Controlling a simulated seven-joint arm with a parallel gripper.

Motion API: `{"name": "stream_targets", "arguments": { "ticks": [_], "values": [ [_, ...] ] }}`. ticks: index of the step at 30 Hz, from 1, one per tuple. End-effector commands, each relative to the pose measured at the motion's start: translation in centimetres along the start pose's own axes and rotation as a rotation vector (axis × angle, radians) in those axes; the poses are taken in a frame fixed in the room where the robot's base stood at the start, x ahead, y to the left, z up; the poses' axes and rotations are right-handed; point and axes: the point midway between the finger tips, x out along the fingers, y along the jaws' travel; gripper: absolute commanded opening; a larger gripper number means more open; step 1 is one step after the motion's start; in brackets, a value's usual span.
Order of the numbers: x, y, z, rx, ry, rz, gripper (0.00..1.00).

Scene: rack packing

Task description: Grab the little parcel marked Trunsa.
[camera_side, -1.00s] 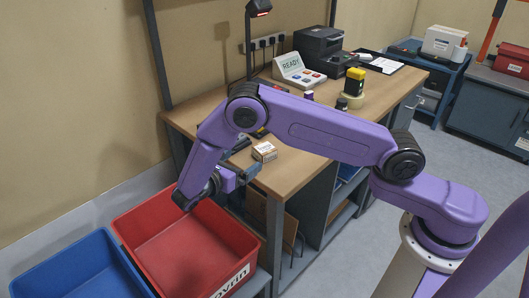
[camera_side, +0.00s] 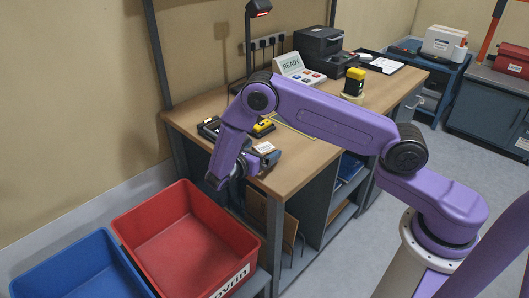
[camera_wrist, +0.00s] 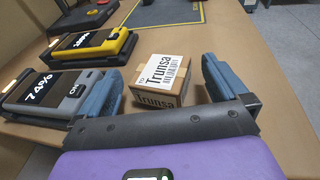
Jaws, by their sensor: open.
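The little parcel marked Trunsa (camera_wrist: 160,80) is a small brown cardboard box with a white label. It sits on the wooden bench top, and in the wrist view it lies ahead of and between my fingers. My gripper (camera_wrist: 165,92) is open, with one blue-grey finger on each side of the parcel and a visible gap on the right. In the side view the parcel (camera_side: 263,147) is partly hidden by my gripper (camera_side: 258,160) near the bench's front left edge.
Left of the parcel are a grey device reading 74% (camera_wrist: 50,92) and a yellow one (camera_wrist: 88,45) in dark docks, close to my left finger. Below the bench stand an empty red bin (camera_side: 190,235) and a blue bin (camera_side: 75,270). Bench right of the parcel is clear.

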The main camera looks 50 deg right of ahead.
Motion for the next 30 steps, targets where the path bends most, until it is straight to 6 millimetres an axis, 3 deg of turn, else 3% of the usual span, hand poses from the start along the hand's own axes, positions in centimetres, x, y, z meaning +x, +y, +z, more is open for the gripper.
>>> {"name": "stream_targets", "arguments": {
  "ticks": [5,9,11,23,30],
  "values": [
    [0.0,0.0,0.0,0.000,0.000,0.001,0.97],
    [0.0,0.0,0.0,0.000,0.000,0.000,0.51],
    [0.0,0.0,0.0,0.000,0.000,0.000,0.33],
    [-0.1,0.0,0.1,0.000,0.000,0.000,0.33],
    [-0.4,0.1,1.6,0.003,0.000,0.000,0.33]
  ]
}}
